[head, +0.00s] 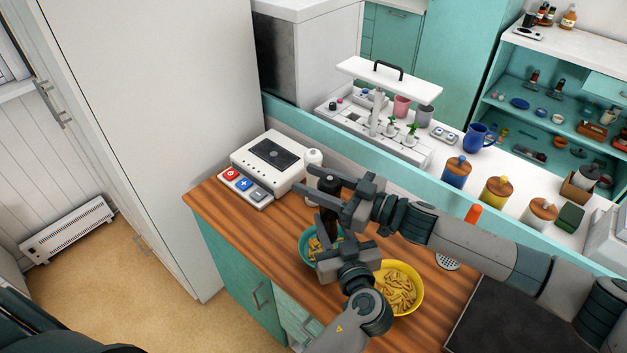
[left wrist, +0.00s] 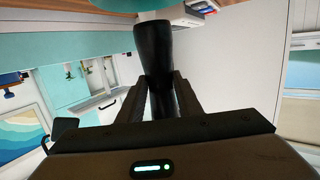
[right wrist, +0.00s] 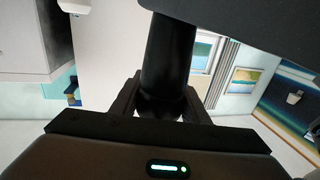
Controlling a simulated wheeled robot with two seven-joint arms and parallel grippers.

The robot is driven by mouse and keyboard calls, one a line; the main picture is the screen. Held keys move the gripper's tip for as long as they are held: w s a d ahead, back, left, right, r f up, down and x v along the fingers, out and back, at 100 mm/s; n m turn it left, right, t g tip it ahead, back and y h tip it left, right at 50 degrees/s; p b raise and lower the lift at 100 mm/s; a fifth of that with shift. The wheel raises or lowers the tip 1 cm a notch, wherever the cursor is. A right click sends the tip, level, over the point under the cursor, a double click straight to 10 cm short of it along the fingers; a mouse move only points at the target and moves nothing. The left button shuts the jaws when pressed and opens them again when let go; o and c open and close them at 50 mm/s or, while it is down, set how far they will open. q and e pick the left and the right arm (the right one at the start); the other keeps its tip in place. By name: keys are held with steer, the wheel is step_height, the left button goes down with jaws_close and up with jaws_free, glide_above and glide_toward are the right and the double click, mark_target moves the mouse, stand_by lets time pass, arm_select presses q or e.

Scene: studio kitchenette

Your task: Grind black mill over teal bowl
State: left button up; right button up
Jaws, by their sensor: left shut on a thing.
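The black mill (head: 328,222) stands roughly upright above the teal bowl (head: 304,248), which holds pasta-like pieces and is partly hidden by my grippers. My left gripper (head: 328,250) is shut on the mill's lower part; the mill's dark body (left wrist: 155,60) shows between its fingers in the left wrist view. My right gripper (head: 326,186) is higher, with its fingers on either side of the mill's top. In the right wrist view the mill (right wrist: 168,60) is between these fingers, but whether they press on it is unclear.
A yellow bowl (head: 412,289) of pasta stands right of the teal bowl. A white appliance (head: 268,160) with colored buttons and a white bottle (head: 314,158) stand behind. A raised teal ledge (head: 440,175) runs along the wooden counter's (head: 225,205) back.

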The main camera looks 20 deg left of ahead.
mark_target(339, 193)
steer(key=shift+t, duration=0.3)
steer(key=shift+w+m+t, duration=0.2)
steer(key=shift+m+t, duration=0.5)
steer(key=o, duration=1)
steer(key=shift+o, duration=0.2)
steer(key=shift+d, duration=0.15)
steer(key=v, duration=1.1)
steer(key=shift+s+d+r, duration=0.15)
steer(key=shift+d+r, duration=0.1)
steer(key=shift+d, duration=0.15)
